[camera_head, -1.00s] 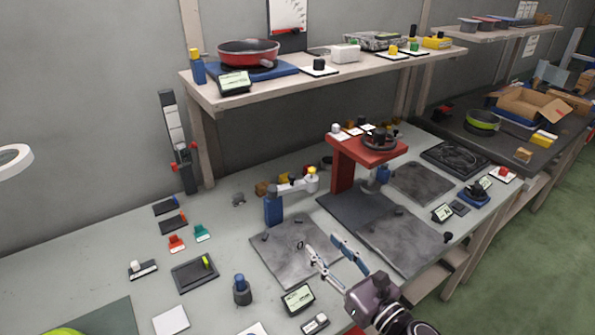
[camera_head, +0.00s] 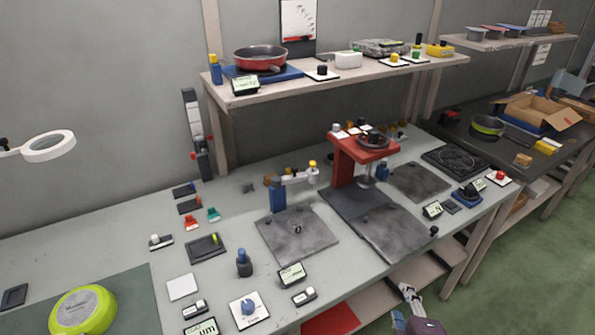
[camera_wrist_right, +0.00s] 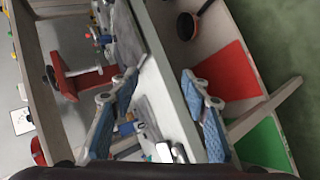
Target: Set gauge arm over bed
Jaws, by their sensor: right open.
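The gauge arm (camera_head: 293,180) is a pale horizontal arm on a blue post (camera_head: 278,198), with a yellow-topped head (camera_head: 313,174) at its right end. It points right, along the back of the grey bed plate (camera_head: 290,243). I cannot tell whether the head is above the plate. A small dark ring lies on the plate. My right gripper (camera_head: 404,307) is open and empty, low at the bottom of the head view, by the table's front edge and well apart from the gauge arm. Its spread blue fingers show in the right wrist view (camera_wrist_right: 160,92). My left gripper is out of view.
A red press (camera_head: 350,160) stands right of the gauge arm, with a dark slab (camera_head: 385,228) before it. A blue-topped knob post (camera_head: 244,265) and small displays (camera_head: 291,274) stand in front of the bed. A shelf (camera_head: 330,83) overhangs the back.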

